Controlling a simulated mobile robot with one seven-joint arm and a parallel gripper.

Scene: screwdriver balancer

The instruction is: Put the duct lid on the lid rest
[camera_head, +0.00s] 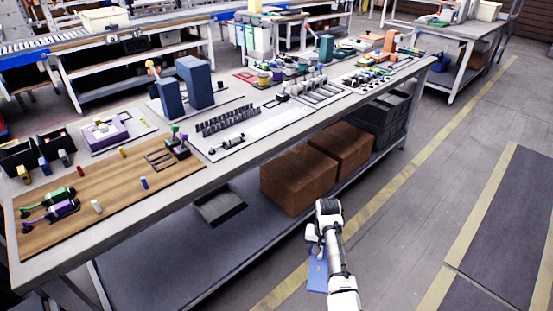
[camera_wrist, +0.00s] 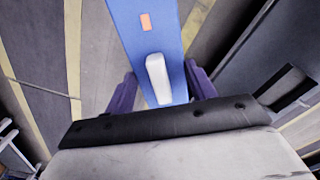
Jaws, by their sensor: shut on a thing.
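The duct lid appears to be the flat blue panel (camera_wrist: 138,30), with an orange mark and a white raised handle (camera_wrist: 157,75). My gripper (camera_wrist: 161,88) is shut on this handle, its purple fingers on either side. In the head view the blue panel (camera_head: 317,275) hangs below my gripper (camera_head: 316,252), over the floor in front of the workbench. The panel's far end is cut off in the wrist view. I cannot tell which thing is the lid rest.
A long workbench (camera_head: 245,153) runs across the head view, crowded with tools and fixtures. Two dark blue upright blocks (camera_head: 194,82) stand on it. Brown boxes (camera_head: 298,182) and a dark tray (camera_head: 219,206) sit on its lower shelf. The floor aisle at right is clear.

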